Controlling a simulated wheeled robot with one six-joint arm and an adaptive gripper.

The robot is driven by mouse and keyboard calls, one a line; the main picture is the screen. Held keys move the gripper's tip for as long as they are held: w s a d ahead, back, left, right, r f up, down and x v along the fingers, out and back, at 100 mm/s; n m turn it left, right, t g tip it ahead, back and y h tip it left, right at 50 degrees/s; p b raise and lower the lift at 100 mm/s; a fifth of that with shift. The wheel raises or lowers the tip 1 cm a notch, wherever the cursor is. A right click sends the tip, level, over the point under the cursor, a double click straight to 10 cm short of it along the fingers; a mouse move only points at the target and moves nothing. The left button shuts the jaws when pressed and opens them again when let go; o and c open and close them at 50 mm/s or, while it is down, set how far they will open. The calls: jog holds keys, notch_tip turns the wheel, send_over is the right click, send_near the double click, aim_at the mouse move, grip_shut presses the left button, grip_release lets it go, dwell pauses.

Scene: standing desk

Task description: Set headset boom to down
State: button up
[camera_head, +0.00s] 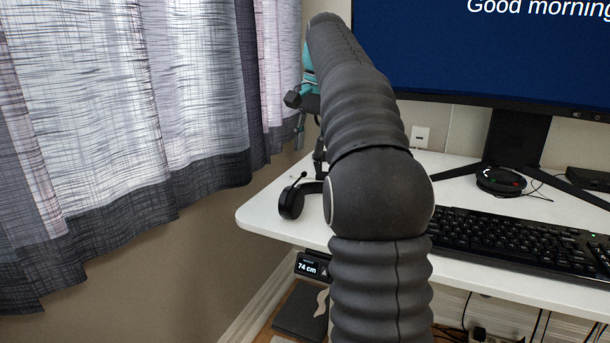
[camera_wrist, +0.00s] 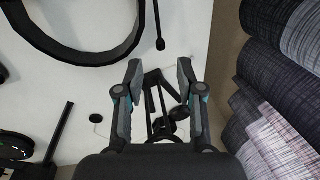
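A black headset (camera_head: 292,202) lies near the left end of the white desk, partly hidden behind my arm. Its thin boom (camera_head: 299,179) sticks up from the ear cup with a small tip at its end. In the wrist view the headset's curved band (camera_wrist: 75,52) is at the upper left. The boom (camera_wrist: 157,22) is at the top, its tip just beyond my fingertips. My gripper (camera_wrist: 160,72) is open, its two fingers apart, not touching the boom. In the head view my gripper (camera_head: 309,128) is above and behind the headset, mostly hidden by my arm.
The desk (camera_head: 262,217) ends at the left near the curtain (camera_head: 130,120). A dark jointed stand (camera_wrist: 160,105) shows between and beyond my fingers. The monitor (camera_head: 480,50) and keyboard (camera_head: 510,240) are to the right. A height display (camera_head: 308,267) hangs under the desk edge.

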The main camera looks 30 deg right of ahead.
aim_at(306, 173)
jog(key=shift+w+a+f+b, duration=0.15)
jog(key=shift+f+b, duration=0.1)
jog(key=shift+f, duration=0.65)
jog(key=shift+w+f+b, duration=0.1)
jog(key=shift+f+b, duration=0.2)
jog(key=shift+f, duration=0.65)
jog(key=shift+w+a+f+b, duration=0.15)
jog(key=shift+f+b, duration=0.1)
jog(key=shift+f, duration=0.65)
jog(key=shift+d, duration=0.1)
grip_shut()
